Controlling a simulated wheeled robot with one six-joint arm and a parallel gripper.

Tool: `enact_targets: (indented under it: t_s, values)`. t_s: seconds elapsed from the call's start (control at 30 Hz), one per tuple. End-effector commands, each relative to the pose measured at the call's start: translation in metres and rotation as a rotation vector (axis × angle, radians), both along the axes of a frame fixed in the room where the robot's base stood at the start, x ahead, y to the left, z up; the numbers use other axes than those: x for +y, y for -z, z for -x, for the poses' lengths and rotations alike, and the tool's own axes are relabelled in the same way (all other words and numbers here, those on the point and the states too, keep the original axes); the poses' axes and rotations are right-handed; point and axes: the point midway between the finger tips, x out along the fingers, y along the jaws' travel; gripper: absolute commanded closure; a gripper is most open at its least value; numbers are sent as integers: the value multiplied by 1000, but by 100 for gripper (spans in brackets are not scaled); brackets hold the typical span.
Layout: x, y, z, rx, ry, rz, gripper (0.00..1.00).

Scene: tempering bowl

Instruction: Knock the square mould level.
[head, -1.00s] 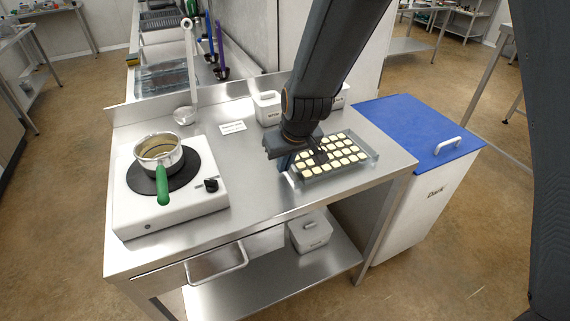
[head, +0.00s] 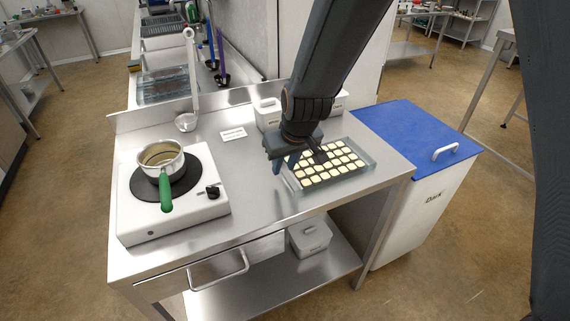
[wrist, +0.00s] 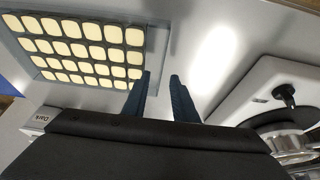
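The square mould (head: 368,167) is a clear tray with rows of square cavities filled with pale cream. In the wrist view the mould (wrist: 95,83) fills the upper left. My gripper (head: 279,168) is at the mould's left side. In the wrist view its two blue fingers (wrist: 160,78) stand apart with nothing between them. The left finger overlaps the mould's edge in the picture; I cannot tell whether it touches.
A white hotplate (head: 210,211) with a green-handled saucepan (head: 166,190) stands at the left of the table. A label card (head: 233,134), a ladle (head: 186,122) and white tubs (head: 268,113) are behind. A blue-lidded bin (head: 410,135) stands right. The table's middle is bare.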

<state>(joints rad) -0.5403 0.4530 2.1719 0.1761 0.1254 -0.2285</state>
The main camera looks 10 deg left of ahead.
Motion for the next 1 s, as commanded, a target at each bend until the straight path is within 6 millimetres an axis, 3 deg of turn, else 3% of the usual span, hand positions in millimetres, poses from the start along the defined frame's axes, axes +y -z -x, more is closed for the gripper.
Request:
enact_targets:
  t_s: [0.23, 0.7, 1.0]
  values:
    - [-1, -6, 2, 0, 0, 0, 74]
    - [-14, -61, 20, -2, 0, -1, 74]
    - [-17, -72, 24, 0, 0, 0, 74]
